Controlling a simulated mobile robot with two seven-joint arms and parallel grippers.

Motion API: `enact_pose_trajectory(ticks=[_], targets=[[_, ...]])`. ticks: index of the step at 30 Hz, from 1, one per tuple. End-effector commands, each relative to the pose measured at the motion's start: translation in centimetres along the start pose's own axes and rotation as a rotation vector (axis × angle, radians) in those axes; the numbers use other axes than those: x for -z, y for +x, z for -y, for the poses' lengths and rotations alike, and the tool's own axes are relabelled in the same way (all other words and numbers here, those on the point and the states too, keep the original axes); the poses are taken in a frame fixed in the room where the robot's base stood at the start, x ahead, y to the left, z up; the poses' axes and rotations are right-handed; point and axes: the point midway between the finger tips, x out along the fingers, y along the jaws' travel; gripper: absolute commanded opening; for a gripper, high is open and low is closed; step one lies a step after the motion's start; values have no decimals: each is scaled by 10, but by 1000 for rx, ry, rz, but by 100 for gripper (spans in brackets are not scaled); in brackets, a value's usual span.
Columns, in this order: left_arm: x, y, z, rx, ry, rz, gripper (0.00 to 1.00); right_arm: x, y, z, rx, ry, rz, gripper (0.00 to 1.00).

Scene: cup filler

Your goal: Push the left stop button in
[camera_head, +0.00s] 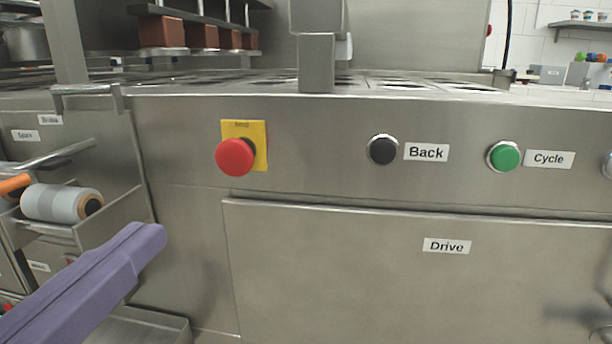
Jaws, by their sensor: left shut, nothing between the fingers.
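The stop button is a red mushroom head (235,157) on a yellow plate (259,132), on the left part of the steel front panel. My left gripper (152,240) is purple and comes in from the lower left. Its fingers are shut with nothing between them. Its tip is below and to the left of the red button, apart from it in the picture. From this view I cannot tell how far the button stands out from the panel. My right gripper is not in view.
Right of the stop button are a black button (382,149) labelled Back and a green button (504,156) labelled Cycle. A drawer front (400,280) labelled Drive is below. At left, an open tray holds a grey roll (55,203). A steel handle (55,155) juts out there.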

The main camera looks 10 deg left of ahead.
Motion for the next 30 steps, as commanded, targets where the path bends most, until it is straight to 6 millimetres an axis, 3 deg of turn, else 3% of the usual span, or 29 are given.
enact_pose_trajectory(ticks=[5,10,24,30], targets=[[0,1,0,-1,-2,0,0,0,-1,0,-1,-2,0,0],[-2,16,0,-2,-2,3,0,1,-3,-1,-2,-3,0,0],[0,110,-1,-2,-3,3,0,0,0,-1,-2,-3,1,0],[1,134,-1,-2,-4,-1,0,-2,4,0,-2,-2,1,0]])
